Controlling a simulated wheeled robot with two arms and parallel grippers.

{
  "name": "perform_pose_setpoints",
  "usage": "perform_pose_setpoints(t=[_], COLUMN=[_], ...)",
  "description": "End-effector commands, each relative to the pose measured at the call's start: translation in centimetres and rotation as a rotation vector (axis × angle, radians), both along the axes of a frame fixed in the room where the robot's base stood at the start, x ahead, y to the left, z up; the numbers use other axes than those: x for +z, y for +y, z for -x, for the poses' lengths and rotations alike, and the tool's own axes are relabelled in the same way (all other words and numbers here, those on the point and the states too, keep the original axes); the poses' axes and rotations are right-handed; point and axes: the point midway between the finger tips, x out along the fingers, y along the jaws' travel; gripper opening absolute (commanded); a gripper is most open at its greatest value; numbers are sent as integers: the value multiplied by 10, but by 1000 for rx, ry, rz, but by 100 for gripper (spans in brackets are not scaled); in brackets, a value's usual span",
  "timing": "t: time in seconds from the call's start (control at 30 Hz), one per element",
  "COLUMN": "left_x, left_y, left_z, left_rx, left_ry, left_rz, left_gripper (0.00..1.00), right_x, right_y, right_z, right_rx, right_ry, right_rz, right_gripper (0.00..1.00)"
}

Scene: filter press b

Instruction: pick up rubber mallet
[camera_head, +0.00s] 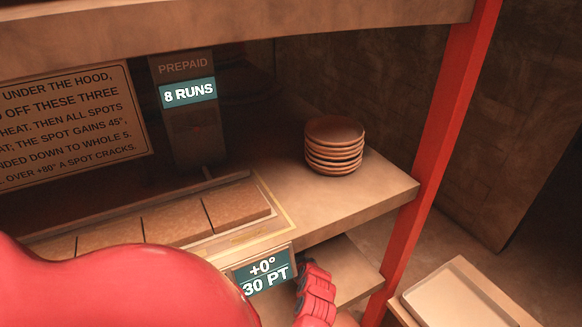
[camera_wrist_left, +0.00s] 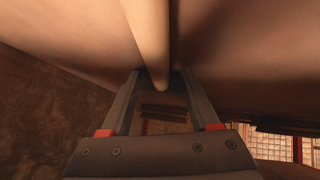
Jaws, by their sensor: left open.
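No mallet head can be made out in either view. In the left wrist view my left gripper (camera_wrist_left: 160,73) is open, its two dark fingers apart. A pale rounded rod (camera_wrist_left: 151,38) runs down from the top of that view and ends between the fingers. I cannot tell whether it is the mallet's handle, or whether the fingers touch it. In the head view red arm parts fill the lower left, and the left gripper's fingers are not visible there. My right gripper is in neither view.
A stack of round plates (camera_head: 334,148) stands on the shelf (camera_head: 385,188). Brown blocks (camera_head: 236,205) lie in a row at left, behind a "+0° 30 PT" sign (camera_head: 264,272). A red post (camera_head: 440,140) stands at right. A pale tray (camera_head: 465,298) lies at lower right.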

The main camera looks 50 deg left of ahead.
Motion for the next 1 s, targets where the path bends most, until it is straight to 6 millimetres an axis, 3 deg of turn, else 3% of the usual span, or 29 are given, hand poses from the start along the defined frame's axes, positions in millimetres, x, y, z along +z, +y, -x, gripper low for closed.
perform_pose_setpoints(t=[0.27, 0.63, 1.0], left_x=[-2, -3, -2], left_y=[1, 1, 1], left_z=[-1, -1, -1], left_rx=[-1, -1, -1], left_ry=[-1, 1, 1], left_rz=[0, 1, 0], left_gripper=[62, 0, 0], right_x=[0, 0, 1], right_y=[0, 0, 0], right_z=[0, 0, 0], right_rx=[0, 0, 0], right_ry=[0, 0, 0], right_rz=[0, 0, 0], right_gripper=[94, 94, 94])
